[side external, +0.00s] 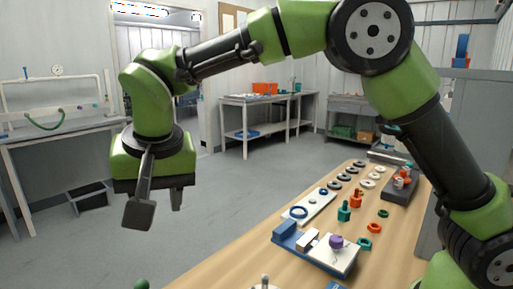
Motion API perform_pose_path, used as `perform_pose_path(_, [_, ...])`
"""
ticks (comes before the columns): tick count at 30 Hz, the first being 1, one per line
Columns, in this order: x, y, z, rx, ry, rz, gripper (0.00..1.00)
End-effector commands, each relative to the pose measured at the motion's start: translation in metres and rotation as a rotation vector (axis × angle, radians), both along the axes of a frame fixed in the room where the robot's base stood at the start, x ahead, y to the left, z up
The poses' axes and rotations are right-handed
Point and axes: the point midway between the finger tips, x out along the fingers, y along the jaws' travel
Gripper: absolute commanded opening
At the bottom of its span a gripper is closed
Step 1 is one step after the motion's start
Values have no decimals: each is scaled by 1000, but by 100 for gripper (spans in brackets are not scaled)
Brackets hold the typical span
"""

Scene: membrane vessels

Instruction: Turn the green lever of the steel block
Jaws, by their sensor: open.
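My gripper (159,206) hangs at the left, its two fingers apart and empty, pointing down. It is in the air, well to the left of the objects on the wooden table (229,262). I cannot clearly pick out a steel block with a green lever. A dark green rounded piece (142,285) shows at the bottom edge, mostly cut off; whether it belongs to a lever I cannot tell.
A blue fixture with a white block and purple knob (336,241) stands mid-table. Teal and orange fittings (344,211), a white strip with a blue ring (310,207) and rows of rings lie behind it. Workbenches (245,102) stand at the back. The floor below my gripper is clear.

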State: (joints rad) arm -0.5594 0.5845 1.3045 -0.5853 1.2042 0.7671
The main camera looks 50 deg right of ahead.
Motion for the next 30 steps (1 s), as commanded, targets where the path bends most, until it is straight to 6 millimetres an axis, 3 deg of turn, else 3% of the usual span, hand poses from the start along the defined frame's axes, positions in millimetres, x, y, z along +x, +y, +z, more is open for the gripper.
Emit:
perform_pose_path(6, [-20,-32,29,42,-19,57,42])
perform_pose_path(15, [-56,-71,55,89,-67,134,42])
perform_pose_path(24, [-88,-96,66,113,-119,185,42])
perform_pose_path(30, [-96,-101,67,118,-133,197,42])
